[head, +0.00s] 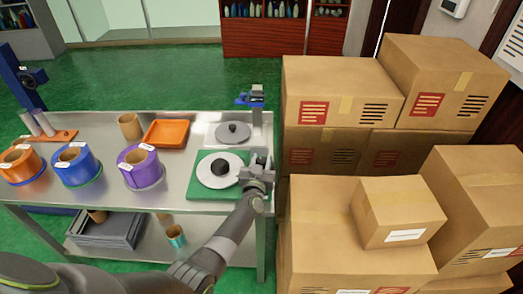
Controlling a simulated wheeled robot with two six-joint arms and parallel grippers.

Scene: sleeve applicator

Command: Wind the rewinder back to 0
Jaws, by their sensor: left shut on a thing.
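The device that I take for the rewinder has a green base (204,191), a white disc (212,176) and a black hub (220,167), at the right end of the steel table. My left gripper (257,168) is at the right edge of this green base, beside the disc. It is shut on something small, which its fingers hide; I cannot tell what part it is. No readable counter or number shows. My right gripper is not in view.
Behind is a grey unit with a round disc (233,131) and a blue-grey post (255,97). An orange tray (166,133), a brown core (130,126) and purple (141,167), blue (77,165) and orange (20,164) rolls stand left. Stacked cartons (342,90) crowd the right.

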